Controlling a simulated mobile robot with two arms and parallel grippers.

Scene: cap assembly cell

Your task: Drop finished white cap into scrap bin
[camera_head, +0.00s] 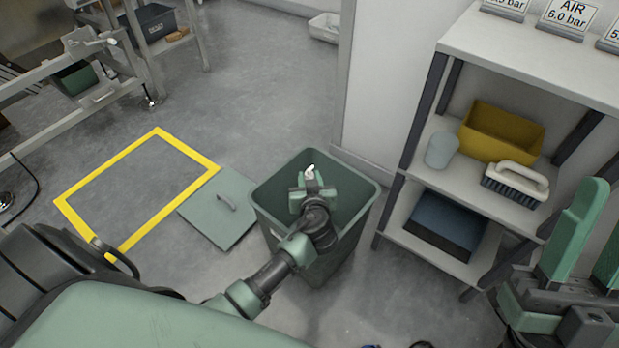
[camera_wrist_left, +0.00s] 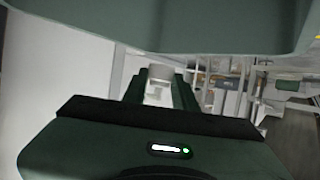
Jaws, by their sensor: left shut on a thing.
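The white cap (camera_head: 310,171) sits at the tip of my left gripper (camera_head: 312,181), over the open mouth of the green scrap bin (camera_head: 267,225). The gripper is shut on it. In the left wrist view the white cap (camera_wrist_left: 159,88) shows between the two dark green fingers of my left gripper (camera_wrist_left: 160,96). The bin's floor is mostly hidden by my left arm. My right gripper (camera_head: 597,232) is at the lower right in the head view, fingers apart with nothing seen between them. It is partly cut off by the picture edge.
The bin's lid (camera_head: 218,212) lies on the floor left of the bin. A yellow floor outline (camera_head: 83,187) is empty. A shelf (camera_head: 520,212) at the right holds a yellow bin (camera_head: 490,145), a brush (camera_head: 515,182), a pale cup (camera_head: 441,150) and a blue box (camera_head: 445,222).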

